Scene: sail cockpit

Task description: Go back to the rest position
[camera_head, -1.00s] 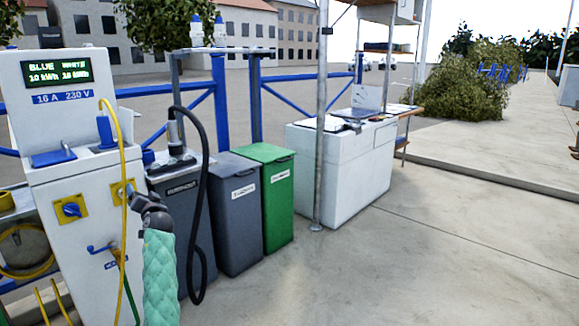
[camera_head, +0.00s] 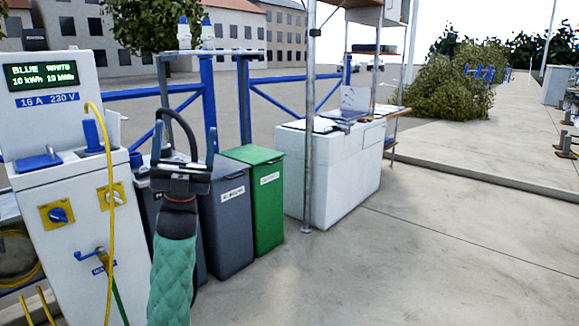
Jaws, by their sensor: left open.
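My left gripper (camera_head: 184,146) points upward, its two dark fingers spread wide apart with nothing seen between them. Its arm, in a teal quilted sleeve (camera_head: 173,270), rises from the bottom edge. The gripper is in front of the dark pump-out unit (camera_head: 145,205) and its black hose (camera_head: 178,119), hiding much of both. It stands to the right of the white power pedestal (camera_head: 60,235), and I see no contact with it. My right gripper is out of view.
A yellow cable (camera_head: 109,215) hangs down the pedestal's front. A grey bin (camera_head: 226,225) and a green bin (camera_head: 268,205) stand just right of my arm. A metal pole (camera_head: 309,130) and a white chest (camera_head: 345,180) follow. The paving on the right is clear.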

